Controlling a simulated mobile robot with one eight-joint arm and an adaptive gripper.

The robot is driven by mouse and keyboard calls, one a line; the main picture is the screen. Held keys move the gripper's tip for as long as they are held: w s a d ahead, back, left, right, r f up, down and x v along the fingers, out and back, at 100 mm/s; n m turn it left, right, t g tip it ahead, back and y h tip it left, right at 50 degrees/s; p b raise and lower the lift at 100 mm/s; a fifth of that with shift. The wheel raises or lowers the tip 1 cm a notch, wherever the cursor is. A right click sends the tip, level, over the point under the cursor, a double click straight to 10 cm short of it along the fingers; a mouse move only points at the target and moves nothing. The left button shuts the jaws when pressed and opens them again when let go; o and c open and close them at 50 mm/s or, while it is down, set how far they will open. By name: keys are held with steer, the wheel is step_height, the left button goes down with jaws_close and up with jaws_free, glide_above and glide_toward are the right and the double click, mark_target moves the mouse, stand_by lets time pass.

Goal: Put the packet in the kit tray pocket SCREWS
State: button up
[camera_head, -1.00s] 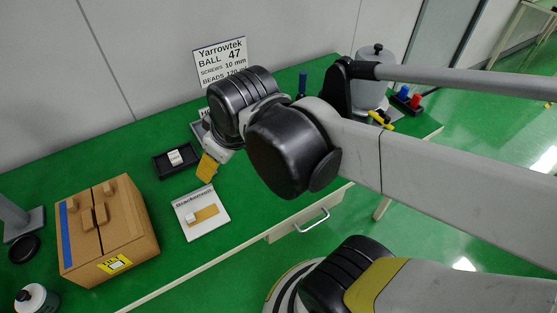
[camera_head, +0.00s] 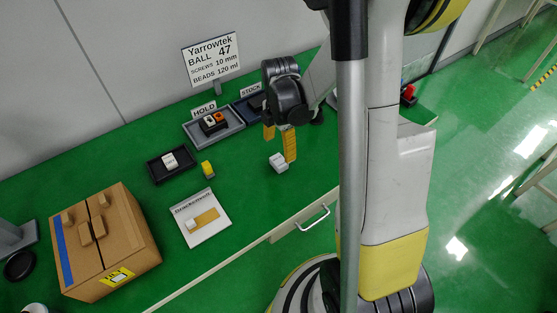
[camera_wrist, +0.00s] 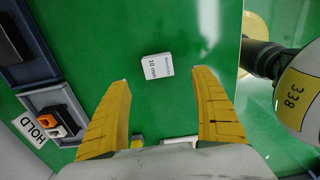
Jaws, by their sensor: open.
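A small white packet (camera_head: 278,162) lies on the green table. In the wrist view the white packet (camera_wrist: 156,67) shows the print "10 mm", and it is apart from both fingers. My gripper (camera_head: 279,148) has two yellow fingers spread wide and empty, close to the packet. In the wrist view my gripper (camera_wrist: 162,76) has the packet between and just beyond its fingertips. No pocket marked SCREWS can be read. A black tray (camera_head: 155,172) at the left holds a white labelled item, but I cannot tell whether it is the kit tray.
A HOLD tray (camera_head: 236,128) holds white and orange pieces. A STOCK tray (camera_head: 243,109) is beside it. A yellow block (camera_head: 207,169), a white card (camera_head: 188,236) and a cardboard box (camera_head: 128,225) lie leftward. A sign (camera_head: 212,62) stands behind. Green table between card and packet is clear.

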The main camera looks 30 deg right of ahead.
mark_target(280, 160)
steer(key=f+b, duration=0.1)
steer(key=f, duration=0.1)
steer(key=f+b, duration=0.1)
steer(key=f, duration=0.2)
steer(key=f+b, duration=0.1)
steer(key=f, duration=0.1)
steer(key=shift+w+d+f, duration=0.2)
steer(key=shift+d+f, duration=0.1)
steer(key=shift+f, duration=0.1)
steer(key=shift+r, duration=0.1)
steer(key=c, duration=1.4)
